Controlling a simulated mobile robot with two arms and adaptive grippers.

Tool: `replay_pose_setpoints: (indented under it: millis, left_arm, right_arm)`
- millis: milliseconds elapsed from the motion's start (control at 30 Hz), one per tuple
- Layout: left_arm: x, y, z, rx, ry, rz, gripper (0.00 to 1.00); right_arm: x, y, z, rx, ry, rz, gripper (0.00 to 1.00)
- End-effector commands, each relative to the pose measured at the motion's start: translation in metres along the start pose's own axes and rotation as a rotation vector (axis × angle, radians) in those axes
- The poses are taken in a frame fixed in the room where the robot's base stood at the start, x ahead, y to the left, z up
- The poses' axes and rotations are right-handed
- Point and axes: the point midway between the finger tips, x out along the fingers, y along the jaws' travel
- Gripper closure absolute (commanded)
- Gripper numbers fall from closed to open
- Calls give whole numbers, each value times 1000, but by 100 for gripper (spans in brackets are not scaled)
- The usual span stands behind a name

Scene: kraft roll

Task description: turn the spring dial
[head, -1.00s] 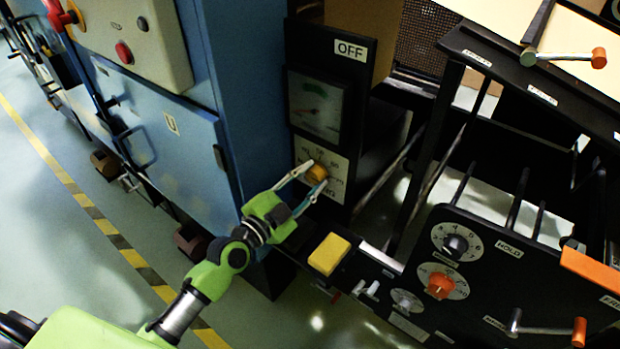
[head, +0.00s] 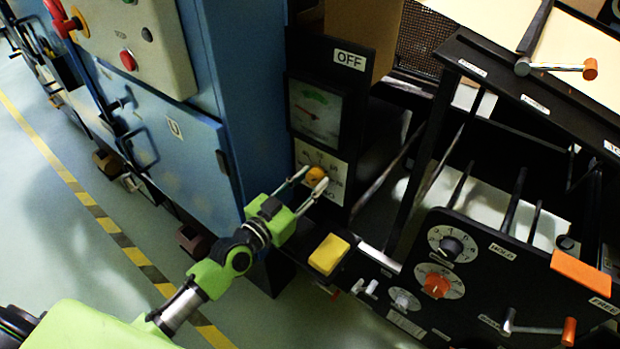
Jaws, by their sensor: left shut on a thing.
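The spring dial is an orange-yellow knob (head: 315,176) on a white scale plate (head: 337,168), low on a black panel. My left gripper (head: 316,177) reaches it from the lower left. Its two thin pale fingers lie on either side of the knob and are shut on it. The fingers partly cover the knob and the scale figures. A square gauge (head: 316,108) with a green band and a red needle sits above the dial. My right gripper is not in view.
An OFF label (head: 349,60) is above the gauge. A blue cabinet (head: 170,130) stands left of the panel. A yellow block (head: 328,254) is just below right. A black panel with a red-orange knob (head: 436,285) and orange-tipped levers lies at right.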

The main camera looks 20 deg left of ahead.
Motion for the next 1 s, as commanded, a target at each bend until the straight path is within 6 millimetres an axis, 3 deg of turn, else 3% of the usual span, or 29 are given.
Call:
replay_pose_setpoints:
  millis: [500, 1000]
  left_arm:
    - [0, 0, -1, -492, 1, 0, 91]
    - [0, 0, -1, -905, 1, 0, 91]
  right_arm:
    - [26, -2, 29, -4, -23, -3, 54]
    - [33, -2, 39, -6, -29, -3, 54]
